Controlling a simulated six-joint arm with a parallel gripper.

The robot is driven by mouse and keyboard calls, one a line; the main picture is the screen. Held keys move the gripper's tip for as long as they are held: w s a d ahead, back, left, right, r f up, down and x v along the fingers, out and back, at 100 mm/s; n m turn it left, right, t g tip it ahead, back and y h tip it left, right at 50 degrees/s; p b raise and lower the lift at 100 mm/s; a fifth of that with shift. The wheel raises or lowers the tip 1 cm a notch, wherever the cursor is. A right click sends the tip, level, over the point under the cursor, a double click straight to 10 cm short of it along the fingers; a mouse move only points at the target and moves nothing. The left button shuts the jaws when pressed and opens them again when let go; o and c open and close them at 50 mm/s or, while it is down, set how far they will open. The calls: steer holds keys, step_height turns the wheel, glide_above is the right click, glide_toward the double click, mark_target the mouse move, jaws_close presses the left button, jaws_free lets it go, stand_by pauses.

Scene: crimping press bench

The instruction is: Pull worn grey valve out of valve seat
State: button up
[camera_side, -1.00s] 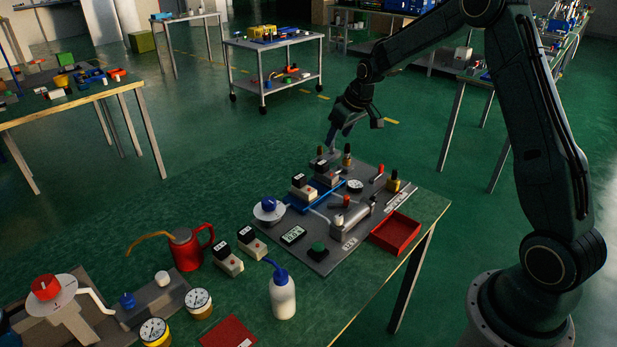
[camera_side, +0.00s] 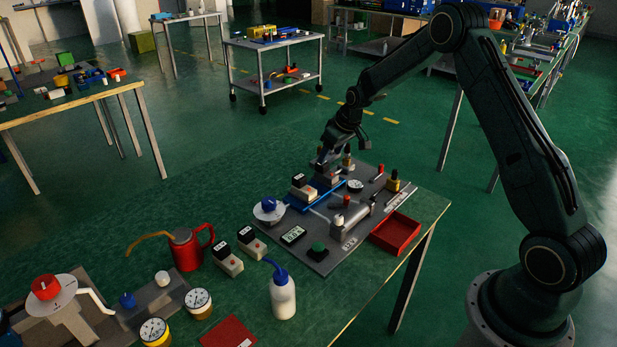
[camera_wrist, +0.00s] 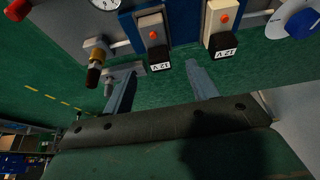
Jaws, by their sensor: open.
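The worn grey valve (camera_wrist: 153,32) stands in its valve seat on the blue manifold (camera_side: 315,201), with an orange button and a black "12 V" end block. In the wrist view it lies just beyond my gripper (camera_wrist: 162,68), whose two fingers are open, with nothing visible held between them. A second, creamier valve (camera_wrist: 222,20) sits beside it to the right. In the side view my gripper (camera_side: 324,161) is low over the far valve (camera_side: 327,176) and partly hides it. I cannot tell whether the fingers touch the valve.
A brass-coloured fitting (camera_wrist: 96,52) stands close to the left finger in the wrist view. The nearer valve (camera_side: 303,188) stands close by on the manifold. A red tray (camera_side: 396,232) lies at the board's right edge. Two loose valves (camera_side: 229,262) stand on the bench.

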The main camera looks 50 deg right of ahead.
mark_target(325, 165)
steer(key=shift+x, duration=1.05)
steer(key=shift+x, duration=2.6)
steer(key=shift+d, duration=0.1)
steer(key=c, duration=1.2)
steer(key=shift+r, duration=0.25)
step_height(325, 165, up, 20)
steer(key=shift+f, duration=0.2)
